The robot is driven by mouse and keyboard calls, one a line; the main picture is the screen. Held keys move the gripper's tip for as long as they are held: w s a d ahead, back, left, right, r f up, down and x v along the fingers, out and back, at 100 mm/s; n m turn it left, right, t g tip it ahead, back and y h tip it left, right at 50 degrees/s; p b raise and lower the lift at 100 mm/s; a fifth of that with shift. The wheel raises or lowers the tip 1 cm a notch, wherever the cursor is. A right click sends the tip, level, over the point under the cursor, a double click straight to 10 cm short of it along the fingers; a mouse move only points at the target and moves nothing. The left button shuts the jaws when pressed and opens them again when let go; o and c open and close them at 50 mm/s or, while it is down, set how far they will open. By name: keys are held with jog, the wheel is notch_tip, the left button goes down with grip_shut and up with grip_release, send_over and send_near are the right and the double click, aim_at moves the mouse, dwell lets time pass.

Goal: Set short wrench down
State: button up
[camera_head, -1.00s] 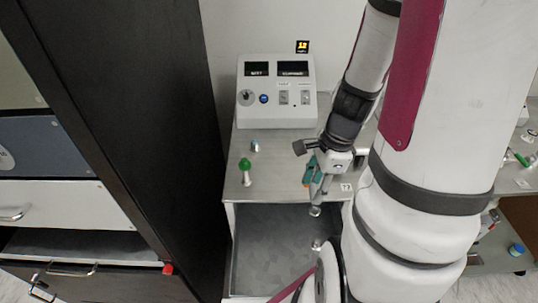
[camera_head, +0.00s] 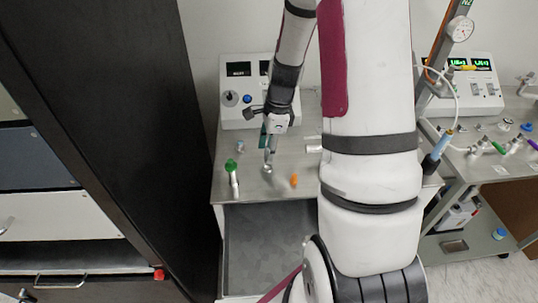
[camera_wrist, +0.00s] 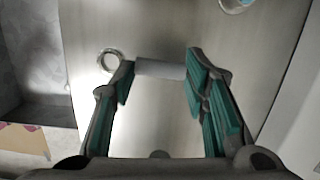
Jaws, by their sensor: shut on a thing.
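The short wrench (camera_head: 266,166) hangs below my gripper (camera_head: 268,140) in the head view, over the front part of the grey metal table top (camera_head: 245,185). In the wrist view, my gripper (camera_wrist: 160,64) has its teal-padded fingers on either side of the wrench's grey shaft (camera_wrist: 160,68). A ring-shaped end shows left of the fingers. My gripper is shut on the wrench. I cannot tell whether its lower end touches the table.
A green-topped tool (camera_head: 232,172) stands left of the wrench, and a small orange item (camera_head: 294,180) is to its right. A control box (camera_head: 238,97) is at the back. A dark cabinet (camera_head: 120,110) is at left. An instrument bench (camera_head: 500,160) is at right.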

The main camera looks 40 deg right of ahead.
jog(key=shift+f, duration=1.45)
jog(key=shift+f, duration=0.15)
jog(key=o, duration=1.2)
notch_tip(320, 180, up, 11)
jog(key=d, duration=0.2)
jog(key=s+a+r+n+t+h, duration=0.1)
jog(key=s+a+r+n, duration=0.2)
jog(key=a+r+n, duration=0.25)
jog(key=s+a+r+n+t, duration=0.1)
jog(key=s+a+r+n, duration=0.2)
jog(key=a+r+n, duration=0.3)
jog(key=s+a+r+n, duration=0.2)
jog(key=s+n, duration=0.2)
jog(key=s+a+r+n+t, duration=0.1)
jog(key=s+a+r+n, duration=0.1)
jog(key=s+a+n, duration=0.1)
jog(key=s+a+r+n+t, duration=0.1)
jog(key=s+a+r+n, duration=0.1)
jog(key=s+a+n, duration=0.1)
jog(key=shift+s+a+n+h, duration=0.15)
jog(key=shift+s+n+h, duration=0.15)
jog(key=shift+s+n, duration=0.75)
